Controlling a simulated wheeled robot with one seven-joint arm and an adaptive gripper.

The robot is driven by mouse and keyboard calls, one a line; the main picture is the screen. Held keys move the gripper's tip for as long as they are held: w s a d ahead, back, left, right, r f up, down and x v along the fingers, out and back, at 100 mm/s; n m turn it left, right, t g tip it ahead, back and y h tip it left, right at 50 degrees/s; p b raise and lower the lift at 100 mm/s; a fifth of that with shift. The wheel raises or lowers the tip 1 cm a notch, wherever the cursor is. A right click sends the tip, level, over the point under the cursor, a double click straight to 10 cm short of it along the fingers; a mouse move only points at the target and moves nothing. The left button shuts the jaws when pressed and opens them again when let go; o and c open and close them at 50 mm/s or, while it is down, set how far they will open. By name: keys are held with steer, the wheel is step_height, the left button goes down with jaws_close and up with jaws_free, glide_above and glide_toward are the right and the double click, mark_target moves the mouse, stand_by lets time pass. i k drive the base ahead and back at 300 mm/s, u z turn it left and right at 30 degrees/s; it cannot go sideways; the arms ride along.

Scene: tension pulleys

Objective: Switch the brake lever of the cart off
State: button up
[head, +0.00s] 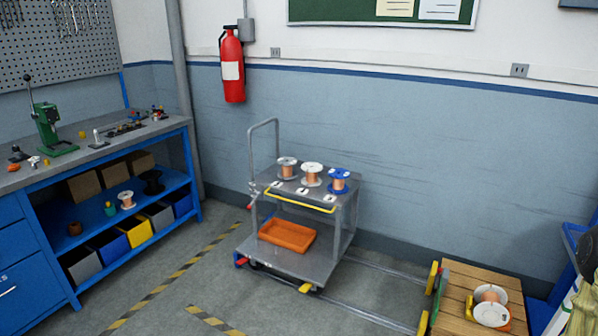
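The grey metal cart (290,258) stands on the floor near the back wall, in the middle of the head view. It has a tall push handle (263,122) at its left end and a yellow bar (300,200) along the front of its top shelf. A small red part (251,207) shows on its left side. A red and blue part (240,262) and a yellow part (305,288) show low at its base. I cannot tell which of these is the brake lever, or its position. My gripper is not in view.
Several wire spools (312,174) stand on the cart's top, and an orange tray (287,235) lies on its lower deck. Floor rails (375,268) run right towards a wooden pallet (455,285). A blue workbench (130,165) stands at left. The floor in front of the cart is clear.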

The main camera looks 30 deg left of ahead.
mark_target(249, 207)
steer(key=u, duration=0.6)
steer(key=i, duration=0.4)
steer(key=u, duration=0.85)
steer(key=i, duration=2)
steer(key=z, duration=0.7)
steer(key=i, duration=0.25)
steer(key=z, duration=0.25)
